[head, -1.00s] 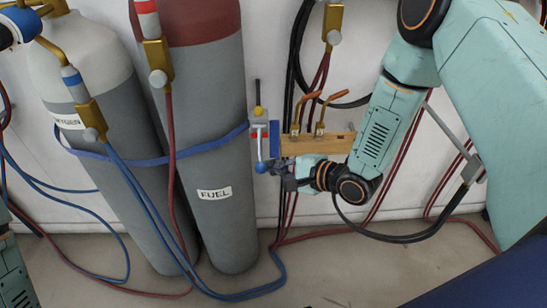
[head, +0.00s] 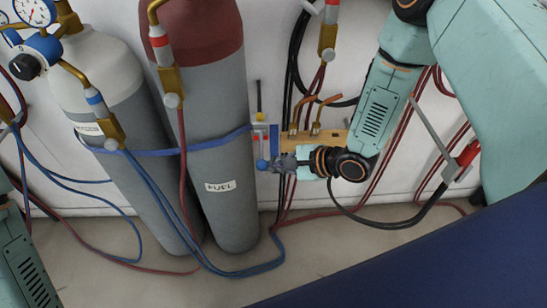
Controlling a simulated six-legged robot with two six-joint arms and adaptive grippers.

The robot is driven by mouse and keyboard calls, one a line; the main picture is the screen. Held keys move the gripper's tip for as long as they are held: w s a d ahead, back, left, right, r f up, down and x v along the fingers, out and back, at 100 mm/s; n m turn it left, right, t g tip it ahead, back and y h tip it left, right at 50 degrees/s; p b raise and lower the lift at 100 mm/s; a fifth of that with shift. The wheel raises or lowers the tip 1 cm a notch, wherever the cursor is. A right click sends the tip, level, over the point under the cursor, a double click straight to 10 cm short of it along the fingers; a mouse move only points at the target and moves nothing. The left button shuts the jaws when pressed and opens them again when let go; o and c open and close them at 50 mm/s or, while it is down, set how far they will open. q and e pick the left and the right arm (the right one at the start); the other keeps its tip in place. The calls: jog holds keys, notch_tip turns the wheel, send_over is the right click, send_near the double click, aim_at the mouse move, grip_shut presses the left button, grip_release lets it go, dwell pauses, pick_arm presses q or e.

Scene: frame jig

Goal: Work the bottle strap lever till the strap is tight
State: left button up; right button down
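The blue strap (head: 205,144) runs across the grey oxygen bottle (head: 140,190) and the grey fuel bottle (head: 222,215) with its dark red top. At its right end sits the tensioner on the wall, with a red mark and a yellow-and-black piece above. Its lever hangs down and ends in a blue ball (head: 262,164). My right gripper (head: 272,163) reaches in from the right, its fingertips at the ball. Its fingers are small and dark, and I cannot tell whether they are closed on the ball. My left arm shows at the lower left; its gripper is out of view.
A wooden board (head: 325,140) with brass torch fittings is on the wall behind my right wrist. Red and blue hoses hang around the bottles and lie on the floor. A gauge (head: 34,10) stands at the upper left. A dark blue surface (head: 430,260) fills the lower right.

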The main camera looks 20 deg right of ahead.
jog(key=shift+s+a+r, duration=0.1)
jog(key=shift+r, duration=0.3)
jog(key=shift+f, duration=0.15)
dwell(0.4)
